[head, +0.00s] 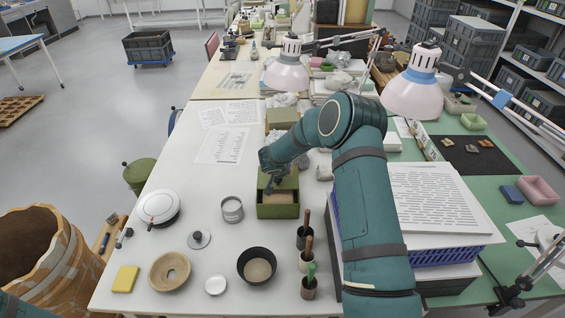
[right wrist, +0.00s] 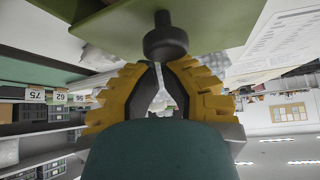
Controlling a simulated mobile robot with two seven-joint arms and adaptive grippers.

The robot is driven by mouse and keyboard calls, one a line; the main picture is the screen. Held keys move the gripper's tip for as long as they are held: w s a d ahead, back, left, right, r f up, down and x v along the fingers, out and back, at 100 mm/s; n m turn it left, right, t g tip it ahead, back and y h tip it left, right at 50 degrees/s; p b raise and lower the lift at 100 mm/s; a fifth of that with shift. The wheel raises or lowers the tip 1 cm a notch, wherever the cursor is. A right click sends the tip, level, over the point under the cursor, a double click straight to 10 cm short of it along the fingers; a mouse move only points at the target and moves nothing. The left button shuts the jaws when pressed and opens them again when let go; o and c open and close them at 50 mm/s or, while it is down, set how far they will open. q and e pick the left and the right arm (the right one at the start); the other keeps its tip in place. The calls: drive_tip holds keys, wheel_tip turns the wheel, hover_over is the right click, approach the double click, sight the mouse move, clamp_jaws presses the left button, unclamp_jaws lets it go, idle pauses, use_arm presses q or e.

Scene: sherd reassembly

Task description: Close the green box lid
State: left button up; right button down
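The green box (head: 278,211) stands on the white table near its middle, with its front wall facing me. A green panel, seemingly its lid (head: 291,181), shows raised at the back of the box, partly hidden by my right gripper (head: 271,184). In the right wrist view a green panel (right wrist: 220,22) spans the top, with a dark round knob (right wrist: 165,42) on it. The yellow fingers of my right gripper (right wrist: 166,68) come up close to the knob. I cannot tell whether they touch or clasp it. My left gripper is not in view.
A grey tin (head: 232,209) stands left of the box. A paper stack on a purple crate (head: 450,256) is to the right.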

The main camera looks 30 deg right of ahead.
sight(285, 188)
drive_tip(key=s+a, duration=0.1)
drive_tip(key=s, duration=0.1)
drive_tip(key=s+a, duration=0.1)
drive_tip(key=s, duration=0.1)
drive_tip(key=s+a, duration=0.1)
drive_tip(key=shift+s+a, duration=0.25)
drive_tip(key=shift+s, duration=0.15)
drive_tip(key=shift+s+f, duration=0.15)
drive_tip(key=shift+a, duration=0.1)
drive_tip(key=shift+s+a, duration=0.1)
drive_tip(key=v, duration=1.2)
drive_tip(key=shift+w+d+r, duration=0.2)
drive_tip(key=shift+d+r, duration=0.05)
drive_tip(key=shift+a, duration=0.1)
